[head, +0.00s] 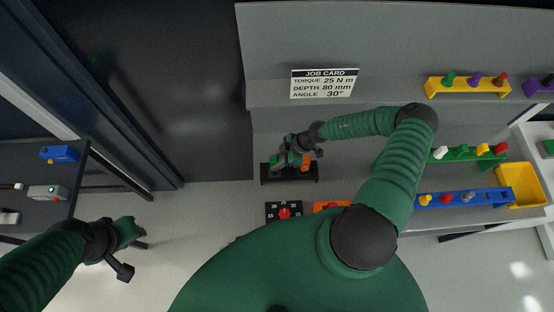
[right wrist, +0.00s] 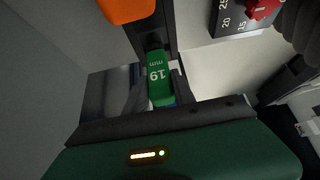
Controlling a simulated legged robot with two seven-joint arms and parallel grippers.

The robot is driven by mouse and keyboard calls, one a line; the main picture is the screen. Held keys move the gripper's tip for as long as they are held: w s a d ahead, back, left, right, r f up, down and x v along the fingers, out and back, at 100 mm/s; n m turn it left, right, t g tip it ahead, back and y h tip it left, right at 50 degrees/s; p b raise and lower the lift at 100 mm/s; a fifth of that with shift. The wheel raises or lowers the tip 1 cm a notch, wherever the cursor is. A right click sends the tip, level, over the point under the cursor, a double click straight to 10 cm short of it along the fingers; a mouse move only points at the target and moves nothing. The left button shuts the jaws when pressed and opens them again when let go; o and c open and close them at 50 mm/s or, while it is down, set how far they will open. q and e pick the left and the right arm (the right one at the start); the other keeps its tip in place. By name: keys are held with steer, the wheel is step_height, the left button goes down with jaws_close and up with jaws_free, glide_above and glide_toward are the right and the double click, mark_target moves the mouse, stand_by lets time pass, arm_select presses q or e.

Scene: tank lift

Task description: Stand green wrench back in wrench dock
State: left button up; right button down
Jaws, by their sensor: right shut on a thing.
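The green wrench (right wrist: 158,84), marked "19 mm", is between the fingers of my right gripper (right wrist: 155,92) in the right wrist view. In the head view my right gripper (head: 289,160) is over the black wrench dock (head: 267,174) and hides part of it. An orange wrench (head: 307,165) is at the dock beside the gripper. In the wrist view the wrench's far end meets a dark bar (right wrist: 152,22) of the dock; I cannot tell whether it is seated. My left gripper (head: 134,250) is open and empty at the lower left, away from the dock.
A dial block (head: 284,212) with a red knob lies just in front of the dock. Yellow (head: 468,88), green (head: 468,154) and blue (head: 480,199) racks with coloured pieces and a yellow bin (head: 521,184) are at right. A job card (head: 323,84) hangs behind. A dark table (head: 38,165) is at left.

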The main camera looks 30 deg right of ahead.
steer(key=shift+f+b, duration=1.25)
steer(key=shift+f, duration=0.7)
steer(key=c, duration=1)
jaws_free()
steer(key=shift+o, duration=0.2)
steer(key=shift+r, duration=0.1)
step_height(320, 180, up, 5)
steer(key=p, duration=0.5)
steer(key=shift+r, duration=1.95)
